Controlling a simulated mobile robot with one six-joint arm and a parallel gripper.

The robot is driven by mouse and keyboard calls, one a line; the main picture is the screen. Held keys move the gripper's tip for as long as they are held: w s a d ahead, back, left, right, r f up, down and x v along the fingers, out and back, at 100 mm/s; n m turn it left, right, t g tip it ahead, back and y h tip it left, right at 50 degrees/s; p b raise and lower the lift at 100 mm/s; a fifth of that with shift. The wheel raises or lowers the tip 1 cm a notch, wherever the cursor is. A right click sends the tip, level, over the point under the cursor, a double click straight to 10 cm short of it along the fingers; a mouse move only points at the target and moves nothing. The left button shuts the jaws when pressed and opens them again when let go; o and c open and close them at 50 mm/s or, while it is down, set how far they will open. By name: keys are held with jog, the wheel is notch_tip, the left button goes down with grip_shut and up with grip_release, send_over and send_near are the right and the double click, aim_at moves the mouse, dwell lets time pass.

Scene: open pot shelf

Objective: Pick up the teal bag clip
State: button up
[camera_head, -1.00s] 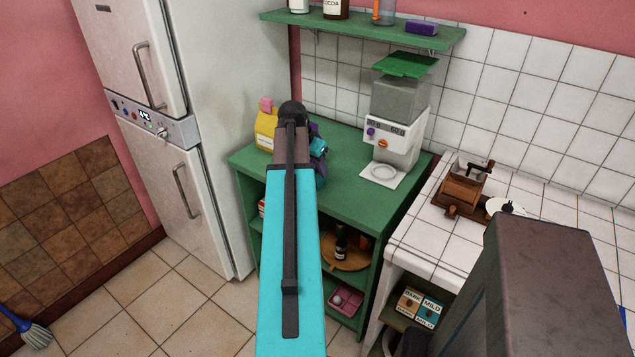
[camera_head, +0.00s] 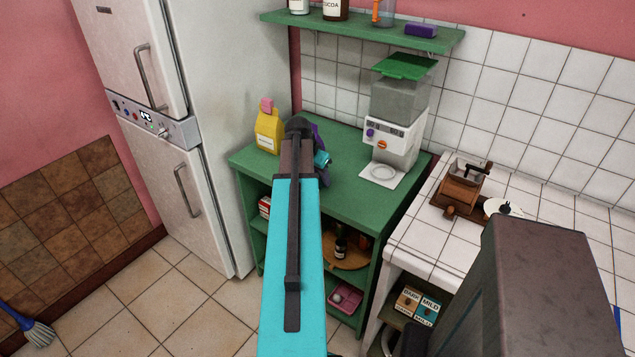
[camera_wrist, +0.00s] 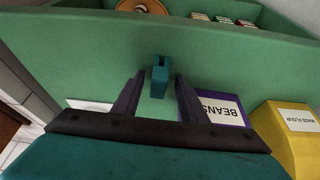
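The teal bag clip (camera_wrist: 160,76) shows in the wrist view, a small block with a notch in its upper end, seen against the green shelf top. My gripper (camera_wrist: 159,80) is open, with one dark finger on each side of the clip and a visible gap on both sides. I cannot tell how far the fingertips are above the shelf top. In the head view my arm covers much of that area. A small teal patch shows there beside my wrist, and I cannot tell whether it is the clip.
A purple BEANS bag (camera_wrist: 219,108) stands close to the right finger in the wrist view, with a yellow maize flour bag (camera_wrist: 290,130) beyond. In the head view a dispenser (camera_head: 393,135) stands right on the green shelf unit (camera_head: 365,200). Clear top lies between.

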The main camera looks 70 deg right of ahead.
dwell(0.3)
grip_shut()
jog(key=shift+r, duration=0.15)
jog(key=shift+r+b, duration=0.6)
jog(key=shift+r, duration=0.8)
jog(key=shift+a+r, duration=0.15)
jog(key=w+a+r+b, duration=0.1)
jog(key=a+b, duration=0.3)
jog(key=a, duration=0.9)
jog(key=shift+w+a+b, duration=0.15)
jog(key=shift+w+b, duration=0.15)
jog(key=shift+a+b, duration=0.1)
jog(key=shift+b, duration=0.25)
